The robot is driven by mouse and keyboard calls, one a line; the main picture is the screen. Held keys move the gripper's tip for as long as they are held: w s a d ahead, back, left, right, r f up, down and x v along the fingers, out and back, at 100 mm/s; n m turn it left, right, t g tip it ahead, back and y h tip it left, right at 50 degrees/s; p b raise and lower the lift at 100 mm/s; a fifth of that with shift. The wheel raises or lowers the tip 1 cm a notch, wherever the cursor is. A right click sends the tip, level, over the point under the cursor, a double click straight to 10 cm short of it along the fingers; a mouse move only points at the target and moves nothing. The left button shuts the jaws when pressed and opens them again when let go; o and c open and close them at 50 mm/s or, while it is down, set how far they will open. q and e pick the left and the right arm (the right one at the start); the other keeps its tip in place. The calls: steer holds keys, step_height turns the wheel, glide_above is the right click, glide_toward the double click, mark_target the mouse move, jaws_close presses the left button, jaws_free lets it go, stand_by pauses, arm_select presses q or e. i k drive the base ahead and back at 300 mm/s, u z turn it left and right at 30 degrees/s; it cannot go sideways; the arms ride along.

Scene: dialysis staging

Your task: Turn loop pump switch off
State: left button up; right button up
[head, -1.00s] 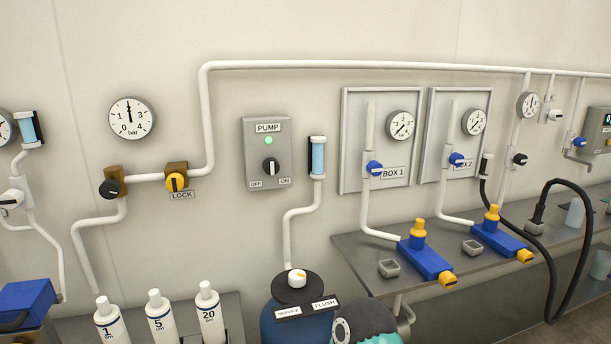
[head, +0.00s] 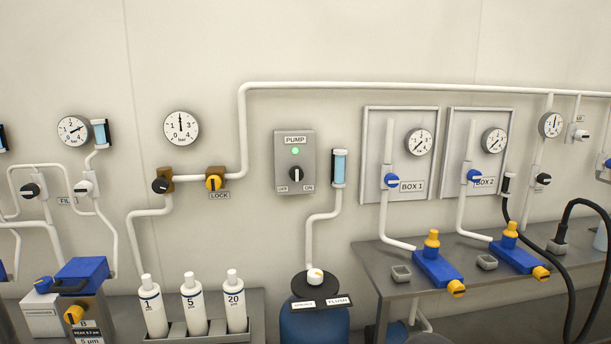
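The pump switch box (head: 295,161) is a grey panel on the wall, left of centre in the head view, labelled PUMP. Its green lamp (head: 295,150) is lit. The black rotary knob (head: 295,174) sits below the lamp, with the OFF label at its lower left and the ON label at its lower right. The knob's pale mark looks about upright; I cannot tell exactly which label it points to. Neither of my grippers shows in the head view.
A blue tank (head: 314,322) with a black top stands below the switch. A rack of white bottles (head: 192,308) is to its left. A grey shelf (head: 387,271) with blue and yellow units juts out at the right. The wall before the switch is unobstructed.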

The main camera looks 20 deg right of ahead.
mark_target(296, 173)
steer(key=i, duration=1)
